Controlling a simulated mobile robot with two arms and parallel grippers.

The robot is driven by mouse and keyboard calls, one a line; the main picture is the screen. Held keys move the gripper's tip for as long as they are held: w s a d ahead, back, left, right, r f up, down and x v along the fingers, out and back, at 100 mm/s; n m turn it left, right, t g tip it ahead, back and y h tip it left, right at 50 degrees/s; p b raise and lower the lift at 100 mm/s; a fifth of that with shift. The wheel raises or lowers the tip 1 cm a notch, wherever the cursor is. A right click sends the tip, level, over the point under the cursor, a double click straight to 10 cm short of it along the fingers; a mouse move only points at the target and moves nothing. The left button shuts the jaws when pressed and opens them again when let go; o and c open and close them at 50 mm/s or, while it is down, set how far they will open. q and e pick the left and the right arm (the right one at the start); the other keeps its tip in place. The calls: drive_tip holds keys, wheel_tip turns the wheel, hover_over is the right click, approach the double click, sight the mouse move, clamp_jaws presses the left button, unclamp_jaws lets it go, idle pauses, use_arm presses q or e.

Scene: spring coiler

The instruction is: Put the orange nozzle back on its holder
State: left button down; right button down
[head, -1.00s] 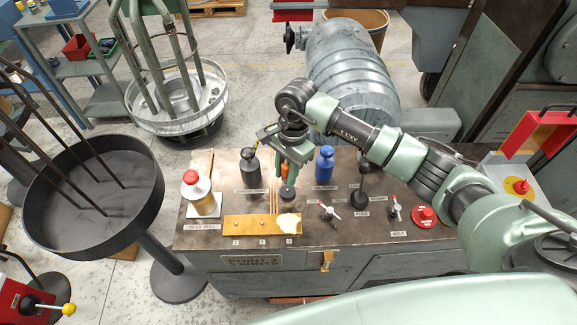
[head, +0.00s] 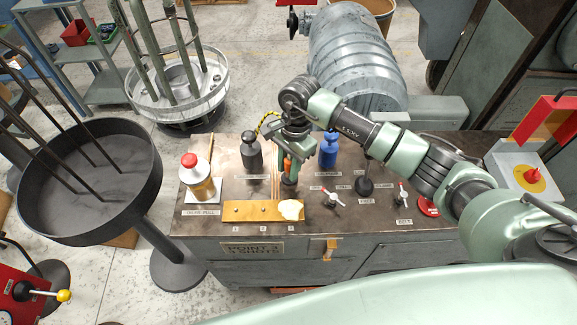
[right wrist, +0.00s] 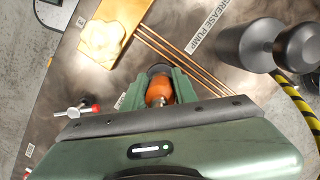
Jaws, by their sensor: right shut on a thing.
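My right gripper (head: 290,172) points down over the bench, with its fingers shut on the orange nozzle (head: 286,165). The nozzle also shows between the fingers in the right wrist view (right wrist: 159,91). A small dark round holder (head: 288,189) stands on the bench directly under the nozzle. In the right wrist view a dark round part shows just past the nozzle's end. I cannot tell whether the nozzle touches the holder or hangs just above it. My left gripper is not in view.
A brass plate (head: 245,211) with a pale lump (head: 290,209) lies in front. Thin copper rods (right wrist: 178,61) run beside the nozzle. A red-handled valve (head: 331,197) is at right.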

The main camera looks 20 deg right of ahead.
sight(290, 159)
drive_tip(key=shift+b, duration=0.3)
idle(0.8)
drive_tip(key=shift+f+b, duration=0.6)
drive_tip(key=shift+b, duration=0.05)
idle(0.5)
drive_tip(key=c, duration=1)
unclamp_jaws()
drive_tip(key=shift+c, duration=0.2)
drive_tip(key=r, duration=0.2)
drive_tip(key=r+b, duration=0.1)
drive_tip(key=r, duration=0.2)
drive_tip(key=d+r, duration=0.1)
drive_tip(key=r, duration=0.1)
drive_tip(key=shift+w+r+b, duration=0.2)
drive_tip(key=shift+w+b, duration=0.1)
drive_tip(key=shift+b, duration=0.1)
wheel_tip(290, 159, up, 13)
drive_tip(key=p, duration=0.5)
drive_tip(key=shift+r, duration=0.2)
drive_tip(key=shift+s+f, duration=0.1)
